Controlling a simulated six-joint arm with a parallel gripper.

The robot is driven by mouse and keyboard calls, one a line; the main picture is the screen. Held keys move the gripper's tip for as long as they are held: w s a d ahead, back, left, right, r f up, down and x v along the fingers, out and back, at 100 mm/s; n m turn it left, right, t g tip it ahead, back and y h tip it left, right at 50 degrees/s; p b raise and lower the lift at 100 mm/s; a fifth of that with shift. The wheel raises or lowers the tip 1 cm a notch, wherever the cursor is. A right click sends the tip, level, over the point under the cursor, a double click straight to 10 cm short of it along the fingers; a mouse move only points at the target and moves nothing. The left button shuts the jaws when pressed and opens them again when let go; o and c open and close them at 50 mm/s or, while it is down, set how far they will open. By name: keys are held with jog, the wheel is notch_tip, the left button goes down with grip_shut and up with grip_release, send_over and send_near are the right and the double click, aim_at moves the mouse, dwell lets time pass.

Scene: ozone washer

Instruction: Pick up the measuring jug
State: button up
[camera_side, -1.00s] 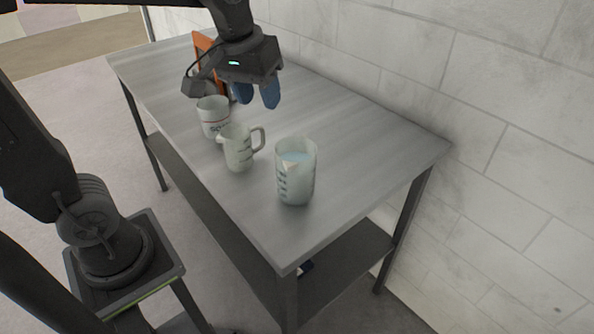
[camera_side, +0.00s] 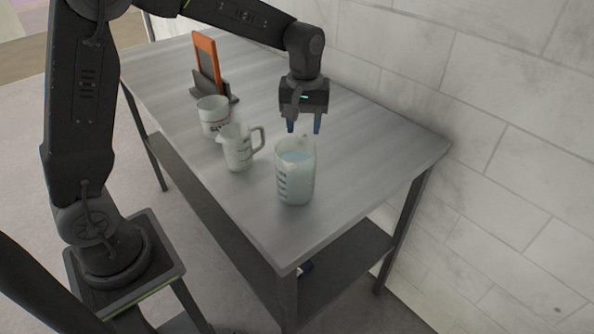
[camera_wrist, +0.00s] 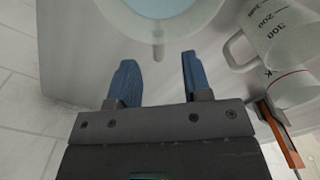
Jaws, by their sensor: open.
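The measuring jug (camera_side: 238,153), a pale translucent cup with a handle and dark marks, stands upright on the table between a white cup and a beaker. In the wrist view the jug (camera_wrist: 277,32) is at the upper right, with its handle toward my gripper. My gripper (camera_side: 303,129) is open and empty. It points down just behind the beaker in the side view, to the right of the jug and apart from it. In the wrist view the blue fingers (camera_wrist: 157,62) are below the beaker's spout, with nothing between them.
A larger beaker (camera_side: 287,187) of pale blue liquid stands close to my fingers; its rim (camera_wrist: 203,25) fills the top of the wrist view. A white cup (camera_side: 210,117) with a red line and an orange-framed stand (camera_side: 206,60) are farther left. A tiled wall (camera_side: 480,90) borders the table.

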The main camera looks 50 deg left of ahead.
jog(key=shift+w+a+f, duration=0.15)
jog(key=shift+w+f, duration=0.05)
jog(key=shift+f, duration=1.35)
jog(key=shift+w+a+f, duration=0.1)
jog(key=shift+w+f, duration=0.05)
jog(key=shift+f, duration=1.4)
grip_shut()
